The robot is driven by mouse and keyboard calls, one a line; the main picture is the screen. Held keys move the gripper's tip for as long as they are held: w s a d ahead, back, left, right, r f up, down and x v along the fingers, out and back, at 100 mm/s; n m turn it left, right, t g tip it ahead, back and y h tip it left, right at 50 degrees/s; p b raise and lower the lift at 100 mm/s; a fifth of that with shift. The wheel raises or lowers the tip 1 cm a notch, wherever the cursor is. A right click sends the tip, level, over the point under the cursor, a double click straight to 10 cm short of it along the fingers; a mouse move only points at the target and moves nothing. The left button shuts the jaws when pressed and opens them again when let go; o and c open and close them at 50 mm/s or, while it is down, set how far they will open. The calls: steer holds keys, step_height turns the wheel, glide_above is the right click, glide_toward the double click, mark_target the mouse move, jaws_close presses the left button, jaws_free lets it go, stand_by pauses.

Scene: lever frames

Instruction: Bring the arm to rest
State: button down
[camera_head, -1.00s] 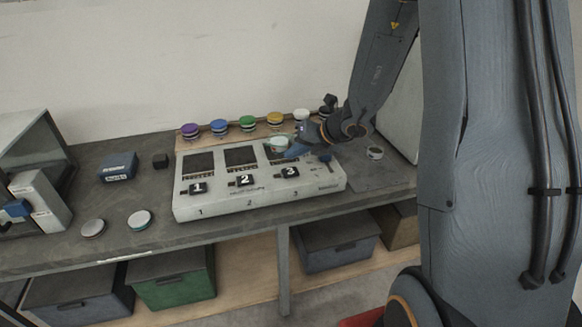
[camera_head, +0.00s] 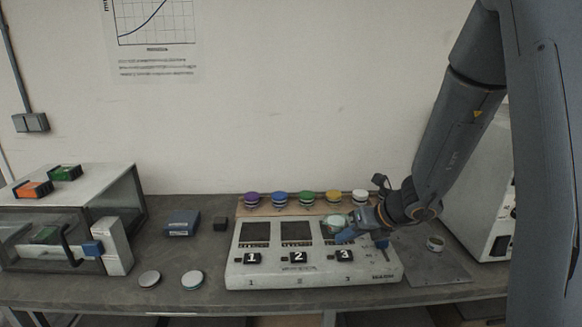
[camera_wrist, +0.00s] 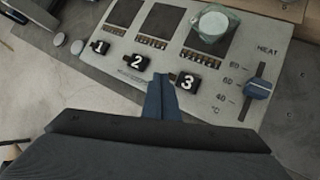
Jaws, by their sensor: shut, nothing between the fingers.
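My gripper (camera_head: 350,234) is over the right part of the white three-station panel (camera_head: 240,275), near station 3. In the wrist view my gripper (camera_wrist: 162,98) is shut and empty, its blue fingertips together just left of the black block marked 3 (camera_wrist: 187,84). I cannot tell whether they touch the panel. My arm (camera_head: 455,140) reaches down from the upper right. A glass dish with pale contents (camera_wrist: 213,24) sits on the third dark plate. In the head view this dish (camera_head: 336,222) shows just left of my gripper.
Several jars with coloured lids, such as the purple one (camera_head: 252,198), stand in a row behind the panel. A glass-fronted cabinet (camera_head: 75,215) stands at left. A blue box (camera_head: 183,222) and two discs lie between. A blue heat slider (camera_wrist: 258,88) is at the panel's right.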

steer(key=s+d+n+g+h+b, duration=0.1)
steer(key=s+n+g+h, duration=0.1)
steer(key=s+n, duration=0.8)
steer(key=s+n+g+h+b, duration=0.1)
steer(key=s+n, duration=0.9)
steer(key=n, duration=1.3)
steer(key=shift+s+d+r+g+h, duration=0.2)
steer(key=shift+d+r+g+h, duration=0.15)
steer(key=shift+g+h, duration=0.7)
steer(key=shift+t+h, duration=0.25)
